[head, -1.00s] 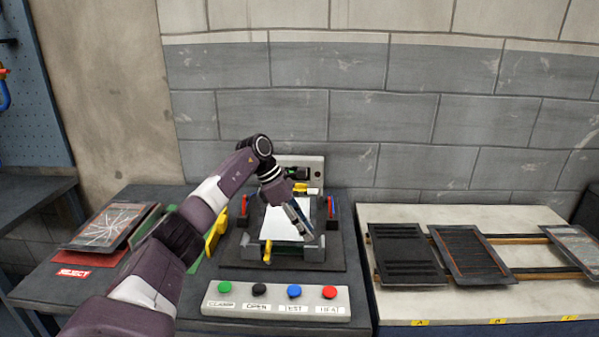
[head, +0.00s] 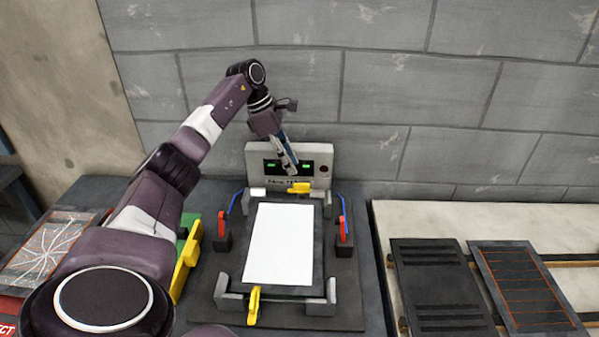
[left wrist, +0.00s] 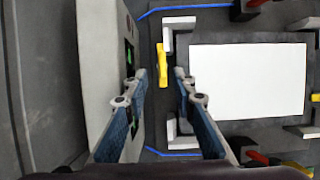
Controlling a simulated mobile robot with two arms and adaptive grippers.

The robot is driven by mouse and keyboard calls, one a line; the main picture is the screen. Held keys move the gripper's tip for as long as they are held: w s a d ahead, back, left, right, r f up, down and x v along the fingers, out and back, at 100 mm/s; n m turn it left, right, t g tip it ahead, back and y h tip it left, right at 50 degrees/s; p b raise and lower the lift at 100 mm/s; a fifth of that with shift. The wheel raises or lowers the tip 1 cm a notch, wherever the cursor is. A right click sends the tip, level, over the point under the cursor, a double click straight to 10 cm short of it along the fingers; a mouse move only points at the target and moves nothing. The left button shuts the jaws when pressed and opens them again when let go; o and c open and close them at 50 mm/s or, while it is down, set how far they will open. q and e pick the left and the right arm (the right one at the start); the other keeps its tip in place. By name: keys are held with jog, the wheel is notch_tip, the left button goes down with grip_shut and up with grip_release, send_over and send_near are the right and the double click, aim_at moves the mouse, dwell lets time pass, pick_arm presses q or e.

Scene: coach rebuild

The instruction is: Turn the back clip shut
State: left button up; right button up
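The back clip (head: 299,187) is a small yellow bar lying along the back edge of the dark fixture (head: 232,293). It also shows in the left wrist view (left wrist: 161,65), with its length running between the two finger lines. My left gripper (head: 291,168) points down just behind and above the clip, in front of the grey panel. In the left wrist view my left gripper (left wrist: 161,85) is open and empty, one finger on each side of the clip's line. Whether it touches the clip I cannot tell. My right gripper is out of view.
A white sheet (head: 279,245) lies in the fixture. A yellow front clip (head: 254,305) points across the front edge. Red-and-blue side levers (head: 343,229) flank the fixture. The grey panel (head: 315,154) with green displays stands close behind. Dark plates (head: 435,285) lie at right.

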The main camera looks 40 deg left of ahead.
aim_at(301, 188)
pick_arm(q)
jog(key=p+x, duration=0.1)
jog(key=x, duration=0.5)
jog(key=shift+d+f, duration=0.25)
jog(key=shift+f, duration=0.05)
grip_shut()
